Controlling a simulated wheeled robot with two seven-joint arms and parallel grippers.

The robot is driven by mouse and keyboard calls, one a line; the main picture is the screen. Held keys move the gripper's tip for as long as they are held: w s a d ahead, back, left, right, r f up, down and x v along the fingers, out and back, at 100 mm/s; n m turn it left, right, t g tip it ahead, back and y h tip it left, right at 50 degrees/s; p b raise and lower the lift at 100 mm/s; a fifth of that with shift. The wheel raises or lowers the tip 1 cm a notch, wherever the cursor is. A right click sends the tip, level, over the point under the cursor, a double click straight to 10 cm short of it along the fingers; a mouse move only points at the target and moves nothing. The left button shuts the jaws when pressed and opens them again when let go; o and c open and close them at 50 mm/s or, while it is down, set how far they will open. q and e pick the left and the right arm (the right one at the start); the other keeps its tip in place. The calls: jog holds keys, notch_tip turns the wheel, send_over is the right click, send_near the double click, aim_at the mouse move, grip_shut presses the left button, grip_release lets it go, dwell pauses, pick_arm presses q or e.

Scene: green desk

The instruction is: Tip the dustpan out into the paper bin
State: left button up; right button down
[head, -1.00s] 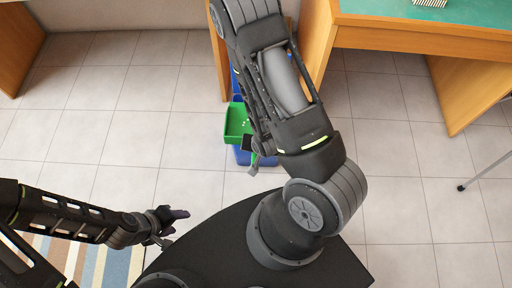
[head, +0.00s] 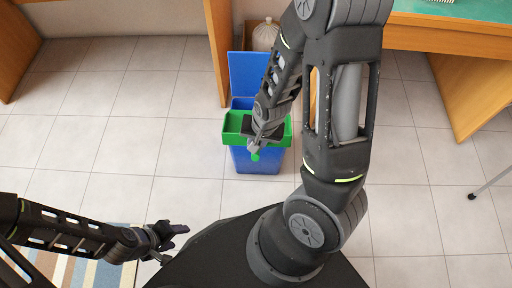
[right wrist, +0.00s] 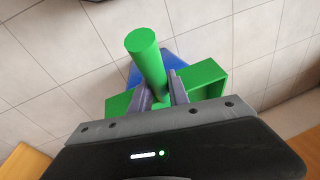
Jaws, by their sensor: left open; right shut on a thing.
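The green dustpan (head: 236,136) is over the open top of the blue paper bin (head: 258,162), partly hidden by my right arm. My right gripper (head: 257,148) is shut on the dustpan's handle. In the right wrist view, the round green handle (right wrist: 146,58) sticks up between the fingers of the right gripper (right wrist: 161,92). The pan (right wrist: 206,86) lies behind them, with the blue bin (right wrist: 178,66) beyond. I cannot see whether anything is in the pan. My left gripper (head: 175,244) is open and empty, low at the left, well away from the bin.
A blue upright panel (head: 247,72) stands behind the bin. A whitish bag (head: 266,34) is farther back by the wooden desk side (head: 217,45). The green desk top (head: 470,9) is at the upper right. Tiled floor left of the bin is clear.

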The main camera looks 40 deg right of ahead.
jog(key=shift+w+d+b, duration=0.2)
jog(key=shift+b, duration=0.15)
jog(key=shift+w+d+r+g+y+b, duration=0.3)
jog(key=shift+w+d+r+g+b, duration=0.1)
jog(key=shift+w+r+g+b, duration=0.15)
jog(key=shift+w+d+r+g+y+b, duration=0.3)
jog(key=shift+w+d+r+g+y, duration=0.25)
jog(key=shift+w+r, duration=0.15)
pick_arm(q)
jog(key=shift+f+p, duration=0.25)
jog(key=shift+p, duration=1.05)
pick_arm(e)
jog(key=w+d+r+g+y, duration=0.2)
jog(key=w+d+r+g, duration=0.1)
jog(key=w+r, duration=0.1)
jog(key=shift+r, duration=0.15)
jog(key=shift+w+d, duration=0.1)
jog(key=shift+w, duration=0.05)
